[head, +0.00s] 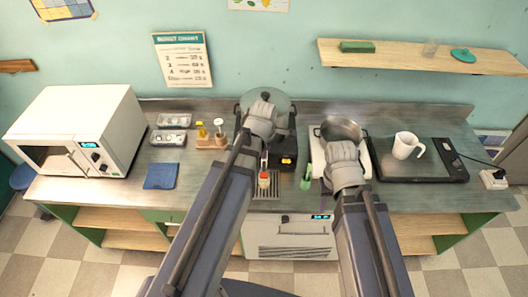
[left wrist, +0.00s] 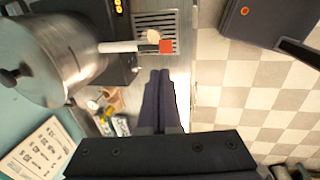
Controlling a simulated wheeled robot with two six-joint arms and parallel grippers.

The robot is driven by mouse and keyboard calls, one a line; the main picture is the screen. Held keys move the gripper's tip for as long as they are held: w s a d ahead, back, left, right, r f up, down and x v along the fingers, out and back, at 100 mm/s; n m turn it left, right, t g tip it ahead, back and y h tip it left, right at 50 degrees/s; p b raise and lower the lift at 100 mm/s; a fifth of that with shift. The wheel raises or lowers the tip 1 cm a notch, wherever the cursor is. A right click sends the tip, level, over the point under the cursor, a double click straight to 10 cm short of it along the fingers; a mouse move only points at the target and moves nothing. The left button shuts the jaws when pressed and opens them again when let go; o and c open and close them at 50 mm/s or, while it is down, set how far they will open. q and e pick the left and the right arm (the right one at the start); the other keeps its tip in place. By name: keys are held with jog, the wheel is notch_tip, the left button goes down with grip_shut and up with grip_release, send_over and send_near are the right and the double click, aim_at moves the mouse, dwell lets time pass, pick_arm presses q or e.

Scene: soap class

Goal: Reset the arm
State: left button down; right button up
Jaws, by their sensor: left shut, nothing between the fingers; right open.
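My left gripper (head: 262,118) is over the counter's middle, in front of the lidded pot (head: 275,103). In the left wrist view its dark fingers (left wrist: 166,74) are together and hold nothing. The same pot (left wrist: 45,60) is close on the left there, and a pale handle with a red end piece (left wrist: 166,46) lies just beyond the fingertips. My right gripper (head: 344,158) is open, in front of the open steel pot (head: 341,130); my own wrist largely hides its fingers.
A microwave (head: 85,125), blue cloth (head: 161,176) and soap dispensers (head: 211,135) are to the left. A white mug (head: 406,145) stands on a black appliance (head: 450,160) at right. A small green item (head: 305,178) is between the arms. A wall shelf (head: 420,57) is above.

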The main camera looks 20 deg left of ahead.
dwell(0.3)
pick_arm(q)
jog(key=s+d+f+m+g+b, duration=0.1)
jog(key=s+d+f+m+b, duration=0.5)
jog(key=f+m+b, duration=0.3)
jog(key=s+d+f+m+g+b, duration=0.1)
jog(key=s+d+f+m+b, duration=0.5)
jog(key=m, duration=1)
notch_tip(320, 180, down, 3)
jog(key=b, duration=0.3)
jog(key=shift+s+d+f+g+y, duration=0.2)
jog(key=shift+s+g+y, duration=0.1)
jog(key=shift+s, duration=0.1)
